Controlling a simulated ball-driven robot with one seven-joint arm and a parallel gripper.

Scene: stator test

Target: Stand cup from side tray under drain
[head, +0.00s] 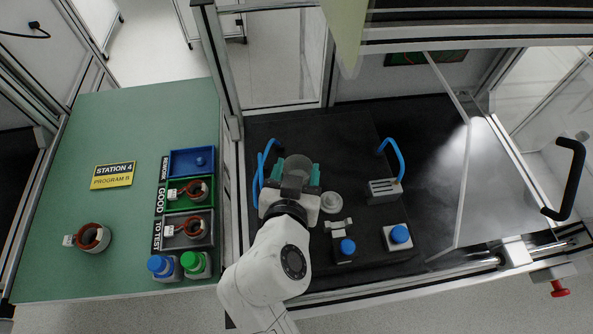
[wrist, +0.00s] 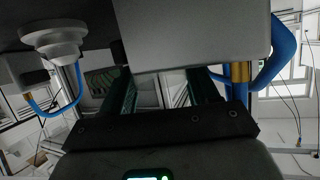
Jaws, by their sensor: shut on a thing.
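My gripper (head: 296,176) reaches into the dark test bay in the head view, its teal fingers on either side of a greyish, see-through cup (head: 298,162). The gripper is shut on this cup, which looks roughly upright; whether its base touches the black floor cannot be told. In the wrist view the fingers (wrist: 160,95) run up behind a large grey block (wrist: 195,35), which hides their tips and the cup. I cannot clearly make out a drain or a side tray.
A white stepped round part (head: 331,202) stands right of my gripper. A grey block with a blue hose (head: 383,190) and blue-knobbed units (head: 399,235) lie further right. A clear door panel (head: 462,170) bounds the bay. A green table (head: 125,135) with bins and bottles is left.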

